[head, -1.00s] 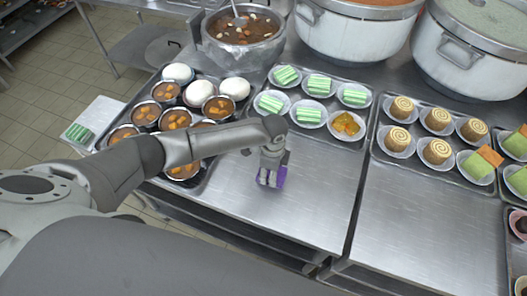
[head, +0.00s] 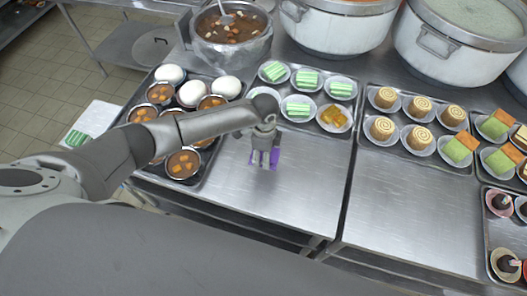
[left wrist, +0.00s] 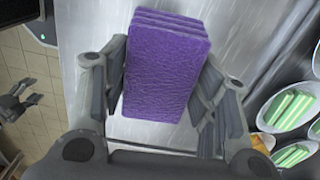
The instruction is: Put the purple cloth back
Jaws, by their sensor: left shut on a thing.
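The purple cloth (left wrist: 167,65) is a folded, layered rectangle between the fingers of my left gripper (left wrist: 160,95) in the left wrist view. In the head view the left gripper (head: 264,160) points down over the bare steel counter (head: 265,205), in front of the tray of green cakes. It is shut on the cloth, and only small purple parts (head: 275,158) show around the fingers. I cannot tell whether the cloth touches the counter. My right gripper (left wrist: 22,100) shows at the left edge of the left wrist view, away from the cloth, its fingers apart.
A tray of soup bowls and white buns (head: 228,87) lies left of the gripper. Green cakes (head: 298,106) stand just behind it. Rolled cakes (head: 382,129) are on a tray to the right. Large pots (head: 340,27) line the back. The front counter is bare.

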